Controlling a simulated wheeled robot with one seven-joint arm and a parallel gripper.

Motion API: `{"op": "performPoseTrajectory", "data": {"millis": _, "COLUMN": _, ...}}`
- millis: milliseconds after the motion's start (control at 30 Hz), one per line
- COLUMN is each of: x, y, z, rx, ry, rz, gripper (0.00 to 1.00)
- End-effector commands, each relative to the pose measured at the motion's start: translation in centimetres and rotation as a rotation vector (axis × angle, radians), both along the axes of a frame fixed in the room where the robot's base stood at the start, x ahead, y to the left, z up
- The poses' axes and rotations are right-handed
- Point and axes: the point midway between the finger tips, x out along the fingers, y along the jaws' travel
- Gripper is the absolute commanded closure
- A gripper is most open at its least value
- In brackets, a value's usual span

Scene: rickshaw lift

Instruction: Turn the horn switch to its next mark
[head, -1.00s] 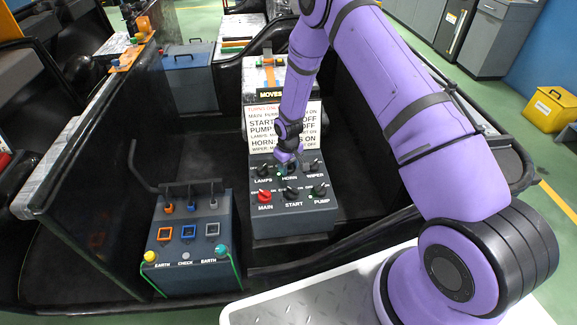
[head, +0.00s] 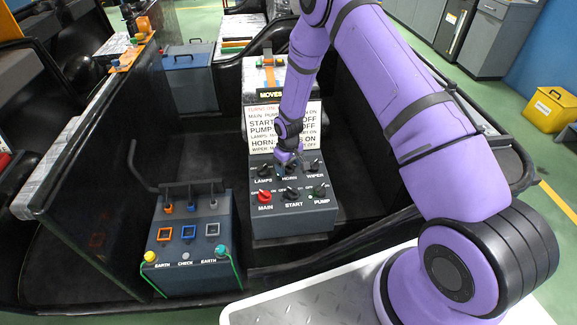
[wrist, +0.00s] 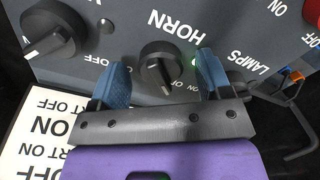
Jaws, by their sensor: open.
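The horn switch is a black round knob (wrist: 160,66) on the grey switch box (head: 247,203), beside its HORN label. My gripper (wrist: 163,78) is open, with one blue finger on each side of the knob and a visible gap to each. In the head view my gripper (head: 289,164) is at the back row of knobs, and it mostly hides the horn knob.
The lamps knob (head: 264,171) and wiper knob (head: 316,169) flank the horn switch closely. The red main (head: 264,196), start (head: 291,194) and pump (head: 320,190) knobs are in front. An instruction card (head: 262,128) stands behind. A second box (head: 188,255) stands left.

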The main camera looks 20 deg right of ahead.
Motion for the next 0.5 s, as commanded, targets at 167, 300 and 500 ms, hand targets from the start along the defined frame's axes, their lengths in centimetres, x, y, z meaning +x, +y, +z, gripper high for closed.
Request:
{"op": "performPoseTrajectory", "data": {"millis": 167, "x": 0.1, "y": 0.0, "z": 2.3, "rx": 0.000, "ry": -0.003, "rz": -0.001, "gripper": 0.29}}
{"op": "performPoseTrajectory", "data": {"millis": 300, "x": 0.1, "y": 0.0, "z": 5.0, "rx": 0.001, "ry": -0.004, "rz": -0.001, "gripper": 0.29}}
{"op": "performPoseTrajectory", "data": {"millis": 500, "x": 0.1, "y": 0.0, "z": 8.3, "rx": 0.000, "ry": -0.003, "rz": 0.000, "gripper": 0.29}}
